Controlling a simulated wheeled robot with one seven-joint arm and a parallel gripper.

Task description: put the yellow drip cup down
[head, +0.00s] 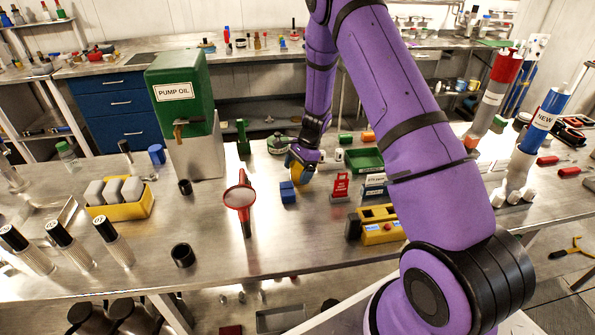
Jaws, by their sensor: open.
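A small yellow piece (299,173), which looks like the yellow drip cup, shows at the end of my purple arm, low over the steel bench. My gripper (302,162) is right at it and open. The gripper partly covers the yellow piece. I cannot tell whether its base touches the bench or whether the fingers still touch it.
A blue block (288,192) stands just in front of my gripper. A red-rimmed magnifier (239,197), a red tag stand (340,186) and a green tray (364,160) are near. The green pump oil tank (180,95) stands left. Clear bench lies around the magnifier.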

